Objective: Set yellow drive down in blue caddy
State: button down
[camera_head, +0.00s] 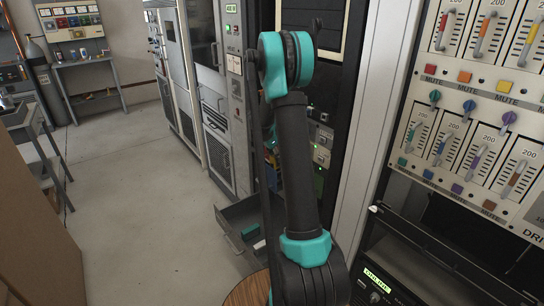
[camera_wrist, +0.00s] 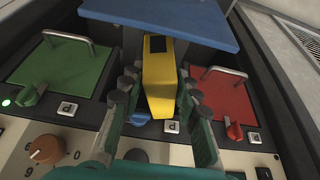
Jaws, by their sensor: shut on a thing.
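In the wrist view, the yellow drive (camera_wrist: 158,85) is a yellow block with a dark patch near its far end. My gripper (camera_wrist: 157,88) has its fingers on both sides of the drive and is shut on it. In the head view, my arm hides the gripper and drive.
A green panel (camera_wrist: 62,68) and a red panel (camera_wrist: 222,100), each with a metal handle, flank the drive. Coloured levers and an orange knob (camera_wrist: 45,149) sit below. In the head view, a grey drawer (camera_head: 234,216) stands open low down, with clear floor (camera_head: 140,220) to its left.

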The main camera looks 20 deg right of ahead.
jog(key=shift+s+d+f, duration=0.25)
jog(key=shift+s+d, duration=0.2)
jog(key=shift+d, duration=0.1)
jog(key=shift+d+f, duration=0.1)
jog(key=shift+f, duration=0.35)
jog(key=shift+w+f, duration=0.15)
jog(key=shift+f, duration=2.4)
jog(key=shift+a, duration=0.2)
jog(key=c, duration=1.2)
grip_release()
